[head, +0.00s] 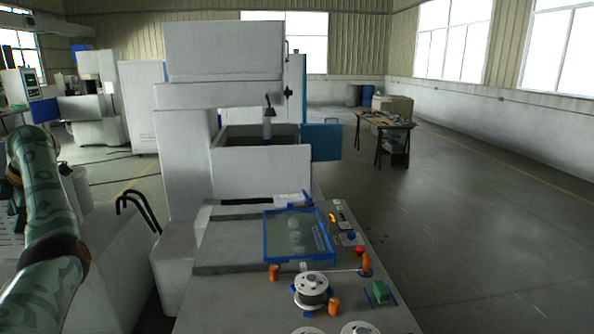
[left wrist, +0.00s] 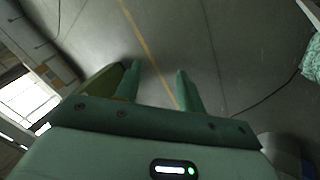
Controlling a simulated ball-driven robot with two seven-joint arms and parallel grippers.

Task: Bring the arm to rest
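My left arm (head: 38,210), green with a leafy pattern, runs along the left edge of the head view, beside the machine. Its gripper cannot be made out there. In the left wrist view my left gripper (left wrist: 157,72) shows two green fingers standing apart. The gap between them is empty, with the grey floor and a yellow floor line behind it. Nothing touches the fingers. My right gripper shows in neither view.
A bench (head: 225,252) in front of a large white machine (head: 225,50) holds a blue-framed tray (head: 266,240), a wire spool (head: 311,289), orange pieces (head: 334,306) and a green block (head: 380,291). A workshop table (head: 388,123) stands farther back. Floor at the right is clear.

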